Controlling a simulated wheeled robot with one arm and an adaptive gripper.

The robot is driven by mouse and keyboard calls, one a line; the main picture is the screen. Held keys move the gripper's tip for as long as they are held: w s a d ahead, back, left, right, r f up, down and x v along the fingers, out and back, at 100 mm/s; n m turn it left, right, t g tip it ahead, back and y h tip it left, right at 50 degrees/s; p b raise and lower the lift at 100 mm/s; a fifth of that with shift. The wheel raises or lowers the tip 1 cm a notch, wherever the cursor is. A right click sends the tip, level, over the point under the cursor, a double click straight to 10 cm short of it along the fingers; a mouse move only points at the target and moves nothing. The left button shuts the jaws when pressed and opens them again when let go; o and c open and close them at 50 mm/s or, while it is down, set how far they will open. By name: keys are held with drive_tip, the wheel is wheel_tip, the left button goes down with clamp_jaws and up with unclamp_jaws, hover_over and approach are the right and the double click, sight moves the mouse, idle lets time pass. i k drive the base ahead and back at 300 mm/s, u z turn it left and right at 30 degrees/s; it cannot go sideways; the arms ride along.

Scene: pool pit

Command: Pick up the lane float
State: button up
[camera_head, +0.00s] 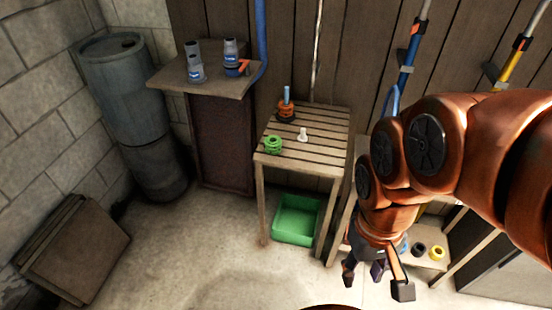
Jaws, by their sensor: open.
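I cannot tell for certain which piece is the lane float. A green ribbed, ring-like piece (273,145) lies at the front left of the slatted wooden table (322,123) and looks most like one. Behind it on the same table stand orange-brown rings (286,114) with a blue peg rising from them. A small white piece (303,135) stands to its right. My gripper (377,283) hangs at the lower right, pointing down with fingers spread, well apart from the table top. A small dark purple shape shows between the fingers; I cannot tell what it is.
A green bin (297,219) sits under the slatted table. Grey bottles (193,62) stand on a wooden cabinet at the back left, beside a blue-grey barrel (131,115). A low shelf holding a yellow ring (437,253) is behind my arm. The floor at front centre is clear.

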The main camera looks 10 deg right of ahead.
sight(273, 144)
drive_tip(key=k, duration=0.75)
drive_tip(key=u, duration=0.85)
drive_tip(key=i, duration=0.7)
drive_tip(key=u, duration=0.5)
drive_tip(key=i, duration=0.7)
drive_tip(key=z, duration=0.75)
drive_tip(key=i, duration=0.65)
drive_tip(key=z, duration=0.55)
